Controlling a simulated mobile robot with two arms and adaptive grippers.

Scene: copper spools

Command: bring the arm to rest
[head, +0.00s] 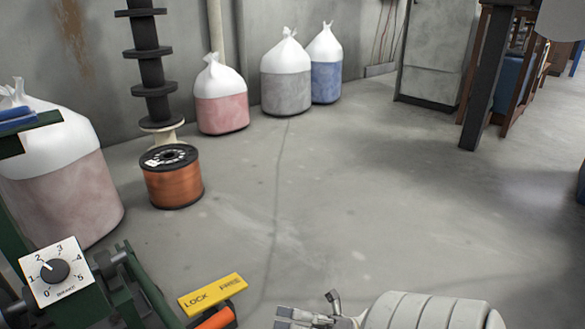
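My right gripper (310,316) shows at the bottom edge of the head view, its white, ribbed arm (430,312) coming in from the right. It is partly cut off by the picture edge, so I cannot tell whether its fingers are open or shut. I see nothing between the parts that show. My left gripper is not in view. A copper wire spool (173,185) with black flanges stands upright on the floor at the left, apart from the gripper.
A green machine with a brake dial (57,273) and a yellow LOCK/FREE plate (212,294) fills the lower left. A black rack of discs (150,70) stands behind the spool. White-topped bags (286,85) line the wall. A cabinet (432,60) stands back right. The middle floor is clear.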

